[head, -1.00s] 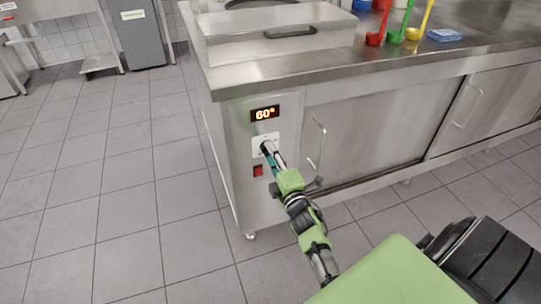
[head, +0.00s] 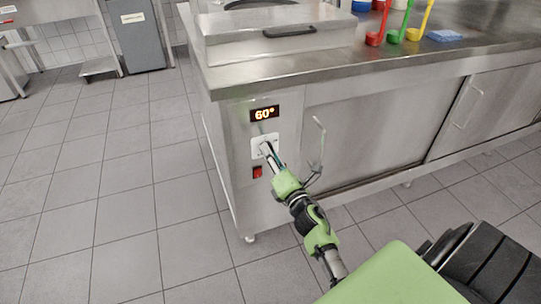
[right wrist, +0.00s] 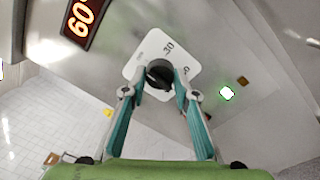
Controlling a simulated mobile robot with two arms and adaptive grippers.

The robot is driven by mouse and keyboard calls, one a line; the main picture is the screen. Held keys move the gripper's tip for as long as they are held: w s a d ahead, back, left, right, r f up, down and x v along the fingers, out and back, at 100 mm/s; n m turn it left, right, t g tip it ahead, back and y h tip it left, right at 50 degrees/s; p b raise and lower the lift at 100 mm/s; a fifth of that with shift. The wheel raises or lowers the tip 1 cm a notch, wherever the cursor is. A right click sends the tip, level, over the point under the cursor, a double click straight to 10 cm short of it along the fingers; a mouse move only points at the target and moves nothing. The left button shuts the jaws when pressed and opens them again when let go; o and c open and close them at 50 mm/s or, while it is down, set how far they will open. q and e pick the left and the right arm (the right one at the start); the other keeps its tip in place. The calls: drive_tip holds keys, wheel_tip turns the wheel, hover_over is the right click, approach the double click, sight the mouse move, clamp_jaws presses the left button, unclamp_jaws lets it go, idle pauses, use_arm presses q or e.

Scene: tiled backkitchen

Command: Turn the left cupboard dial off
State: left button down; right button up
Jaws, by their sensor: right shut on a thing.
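The dial (right wrist: 159,74) is a dark round knob on a white plate (right wrist: 136,68) with printed numbers, set in the steel cupboard's left panel. In the head view the white plate (head: 259,141) sits below a lit display (head: 264,113) reading 60°. My right gripper (right wrist: 160,80) is shut on the dial, its teal fingers on either side of it. In the head view my right gripper (head: 268,150) reaches the plate and hides most of the dial. My left gripper is not in view.
A red switch (head: 257,172) is below the dial plate. A door handle (head: 318,145) stands out just right of my right gripper. Red, green and yellow ladles (head: 412,30) and a blue cloth (head: 444,35) are on the worktop. The tiled floor at the left is clear.

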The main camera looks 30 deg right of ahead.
idle(0.4)
drive_tip(key=o, duration=1.1)
drive_tip(key=s, duration=0.4)
drive_tip(key=s+a, duration=0.1)
drive_tip(key=s, duration=0.3)
drive_tip(key=s+a, duration=0.1)
drive_tip(key=s, duration=0.2)
drive_tip(key=shift+s+a+f, duration=0.1)
drive_tip(key=shift+s+f, duration=0.2)
drive_tip(key=shift+s, duration=0.1)
